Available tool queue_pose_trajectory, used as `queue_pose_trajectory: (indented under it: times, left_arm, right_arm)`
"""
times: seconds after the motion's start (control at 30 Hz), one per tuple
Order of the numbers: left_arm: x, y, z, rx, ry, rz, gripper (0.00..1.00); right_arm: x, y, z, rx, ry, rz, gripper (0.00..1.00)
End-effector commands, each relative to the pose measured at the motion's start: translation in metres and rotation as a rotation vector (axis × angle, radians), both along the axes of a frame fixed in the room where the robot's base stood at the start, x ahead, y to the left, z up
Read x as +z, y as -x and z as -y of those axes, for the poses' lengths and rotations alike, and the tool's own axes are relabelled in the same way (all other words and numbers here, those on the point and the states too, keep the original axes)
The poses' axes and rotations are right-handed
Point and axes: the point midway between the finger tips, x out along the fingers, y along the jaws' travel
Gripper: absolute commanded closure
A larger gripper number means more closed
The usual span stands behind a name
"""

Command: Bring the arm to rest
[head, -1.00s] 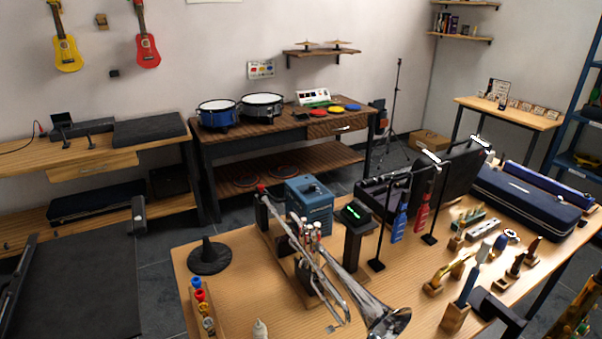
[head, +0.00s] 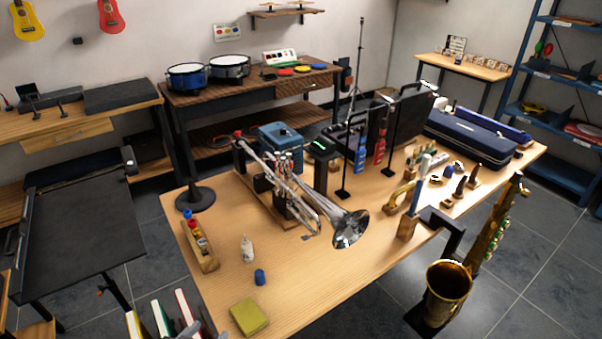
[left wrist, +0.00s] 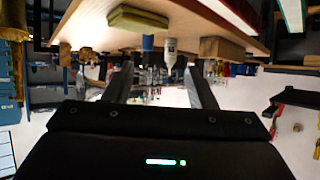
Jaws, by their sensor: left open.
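My left gripper (head: 186,328) shows only as grey finger parts at the bottom edge of the head view, beside upright books (head: 187,308). In the left wrist view, the left gripper (left wrist: 158,72) has its two dark fingers spread apart with nothing held between them. That view appears upside down. The table edge, a white bottle (left wrist: 170,52) and a blue cap (left wrist: 148,42) show beyond the fingers, apart from them. Most of the left arm is out of the head view. My right gripper is in neither view.
The wooden table (head: 310,275) holds a trumpet (head: 290,190), a yellow-green cloth or block (head: 249,316) and several small tools. A saxophone (head: 450,280) stands at its right. A dark flat-topped bench (head: 75,230) stands at the left, with floor between.

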Motion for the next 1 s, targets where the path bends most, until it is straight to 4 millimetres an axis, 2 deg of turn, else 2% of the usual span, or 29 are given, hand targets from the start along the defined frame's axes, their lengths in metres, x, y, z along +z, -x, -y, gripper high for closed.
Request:
queue_pose_trajectory:
  times: [0.27,0.47,1.0]
  left_arm:
    - [0.001,0.003,-0.001,0.044,-0.065,-0.131,0.49]
    - [0.006,0.015,-0.003,0.088,-0.122,-0.286,0.49]
    - [0.032,0.082,0.001,0.135,-0.188,-0.728,0.49]
  right_arm:
    - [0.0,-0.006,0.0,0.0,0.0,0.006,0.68]
    - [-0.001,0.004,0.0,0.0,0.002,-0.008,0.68]
    - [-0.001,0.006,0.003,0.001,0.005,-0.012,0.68]
